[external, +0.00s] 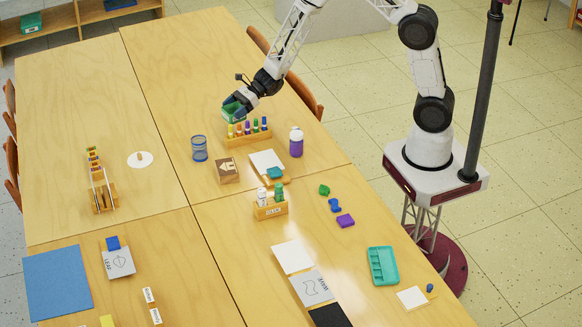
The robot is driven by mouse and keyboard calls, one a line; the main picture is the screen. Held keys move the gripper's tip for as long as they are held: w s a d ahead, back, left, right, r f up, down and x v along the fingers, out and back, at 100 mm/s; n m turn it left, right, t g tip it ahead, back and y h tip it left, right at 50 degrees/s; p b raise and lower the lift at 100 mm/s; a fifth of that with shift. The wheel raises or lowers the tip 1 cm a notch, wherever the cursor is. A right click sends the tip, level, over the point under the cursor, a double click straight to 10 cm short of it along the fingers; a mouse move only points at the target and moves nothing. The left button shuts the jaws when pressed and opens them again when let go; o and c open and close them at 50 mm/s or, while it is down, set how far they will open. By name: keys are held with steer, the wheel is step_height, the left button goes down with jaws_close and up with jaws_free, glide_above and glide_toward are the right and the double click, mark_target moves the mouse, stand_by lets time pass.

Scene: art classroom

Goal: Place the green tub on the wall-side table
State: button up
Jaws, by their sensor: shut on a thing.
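The green tub (233,111) is in my gripper (240,99), held tilted. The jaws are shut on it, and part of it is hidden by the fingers. It appears just behind and above the marker rack (248,138); the exact gap to the table is hard to tell. Below is a light wood table (185,60) at the back, beside another wood table (70,95) to its left. No wall shows clearly, so I cannot tell which table is the wall-side one.
A blue mesh cup (199,148), a purple bottle (296,142) and a brown box (228,170) stand near the rack. The back part of both rear tables is mostly bare. Chairs (306,97) line the edges.

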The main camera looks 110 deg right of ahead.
step_height(320, 180, up, 11)
steer(key=w+a+n+g+y, duration=0.15)
steer(key=w+a, duration=0.25)
steer(key=a, duration=0.8)
steer(key=w+a+n+g+y, duration=0.1)
steer(key=w+a+n+y, duration=0.25)
steer(key=a, duration=0.85)
steer(key=w+a+n+g+y, duration=0.2)
steer(key=w+a, duration=0.2)
steer(key=a, duration=0.7)
steer(key=s+a+n+g+y, duration=0.1)
steer(key=s+a+n+g, duration=0.2)
steer(key=a, duration=1)
steer(key=s+a+n+g+y, duration=0.1)
steer(key=s+a+n+g, duration=0.15)
steer(key=a, duration=1.15)
steer(key=s+a+n+g+y, duration=0.2)
steer(key=a+n+g, duration=0.1)
steer(key=a, duration=1)
steer(key=f, duration=1)
steer(key=shift+s+a, duration=0.15)
steer(key=shift+a, duration=0.05)
steer(key=shift+f, duration=0.6)
